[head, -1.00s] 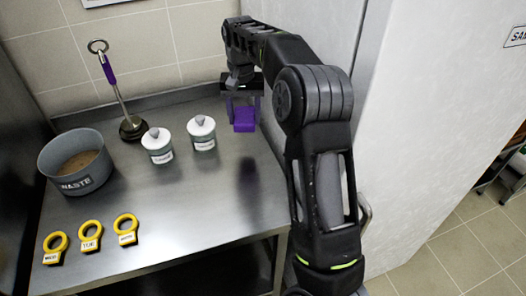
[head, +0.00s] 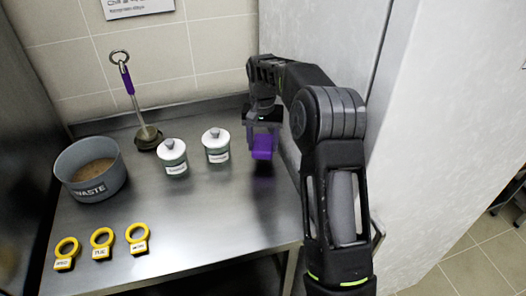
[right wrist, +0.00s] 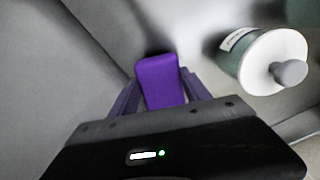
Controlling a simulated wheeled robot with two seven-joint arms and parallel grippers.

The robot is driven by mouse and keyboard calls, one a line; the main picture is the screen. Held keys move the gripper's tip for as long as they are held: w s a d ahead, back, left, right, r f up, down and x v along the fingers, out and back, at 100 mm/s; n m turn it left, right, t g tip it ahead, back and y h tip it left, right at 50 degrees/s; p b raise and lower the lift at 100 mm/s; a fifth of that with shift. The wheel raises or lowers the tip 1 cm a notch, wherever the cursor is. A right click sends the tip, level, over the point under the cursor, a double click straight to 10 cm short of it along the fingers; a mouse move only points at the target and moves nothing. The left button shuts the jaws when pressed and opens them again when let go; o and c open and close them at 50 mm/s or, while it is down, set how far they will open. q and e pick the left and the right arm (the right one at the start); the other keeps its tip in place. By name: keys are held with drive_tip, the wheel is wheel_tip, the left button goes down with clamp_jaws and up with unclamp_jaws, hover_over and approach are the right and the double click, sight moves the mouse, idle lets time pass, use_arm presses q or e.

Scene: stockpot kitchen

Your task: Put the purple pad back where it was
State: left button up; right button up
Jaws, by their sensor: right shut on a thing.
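The purple pad (head: 263,147) is a small block held above the steel counter (head: 200,215), near the counter's right side. My right gripper (head: 264,135) is shut on the purple pad. In the right wrist view the purple pad (right wrist: 160,82) sits between the fingers, with a dark shadow on the surface behind it. In the head view a shadow lies on the counter below the pad, so it looks clear of the surface. My left gripper is in neither view.
Two lidded jars (head: 173,158) (head: 216,145) stand left of the pad; one jar (right wrist: 270,62) shows close in the right wrist view. A waste pot (head: 90,170), a purple-handled tool (head: 135,95) and several yellow tagged rings (head: 102,242) are further left. A white wall panel (head: 430,110) is at right.

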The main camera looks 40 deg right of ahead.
sight(263, 145)
drive_tip(key=shift+f+p, duration=0.3)
drive_tip(key=shift+f, duration=1.55)
drive_tip(key=shift+f, duration=0.2)
drive_tip(key=o, duration=1.3)
drive_tip(key=shift+r, duration=0.15)
wheel_tip(263, 145, up, 12)
drive_tip(key=shift+r, duration=0.1)
